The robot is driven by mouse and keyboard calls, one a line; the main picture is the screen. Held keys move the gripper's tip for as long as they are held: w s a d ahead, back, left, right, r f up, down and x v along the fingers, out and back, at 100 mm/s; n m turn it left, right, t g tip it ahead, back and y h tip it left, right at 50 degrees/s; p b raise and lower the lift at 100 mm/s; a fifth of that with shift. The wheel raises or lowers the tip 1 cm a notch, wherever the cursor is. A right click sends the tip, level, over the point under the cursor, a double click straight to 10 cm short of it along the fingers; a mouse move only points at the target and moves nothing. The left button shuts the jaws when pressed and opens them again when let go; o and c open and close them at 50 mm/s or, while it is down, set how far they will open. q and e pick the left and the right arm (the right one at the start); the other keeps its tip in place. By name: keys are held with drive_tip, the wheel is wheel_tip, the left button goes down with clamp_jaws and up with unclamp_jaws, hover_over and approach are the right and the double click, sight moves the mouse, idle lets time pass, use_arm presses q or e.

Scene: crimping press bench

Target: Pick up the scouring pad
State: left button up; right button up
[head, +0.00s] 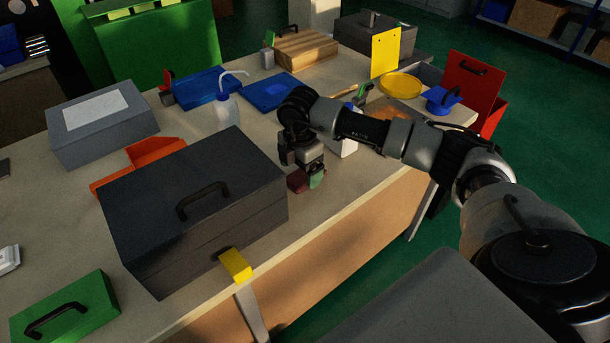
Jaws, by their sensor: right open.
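Under my right gripper (306,170) are a small dark red piece (296,181) and a small green piece (318,180), on or just above the bench near its front edge. One of them may be the scouring pad, but they are too small and too covered to tell which. My right gripper points down at them and is open; its fingers partly hide them, and I cannot tell whether they touch. My left gripper does not show.
A large dark toolbox (150,210) stands left of the gripper, with a clear bottle (227,108) behind. A white container (346,146) stands close behind my right wrist. Blue trays (270,92) lie farther back. The bench's front edge (350,205) is close.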

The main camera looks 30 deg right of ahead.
sight(301, 176)
wheel_tip(301, 176, down, 2)
drive_tip(key=shift+f, duration=0.15)
drive_tip(key=c, duration=1)
wheel_tip(301, 176, up, 10)
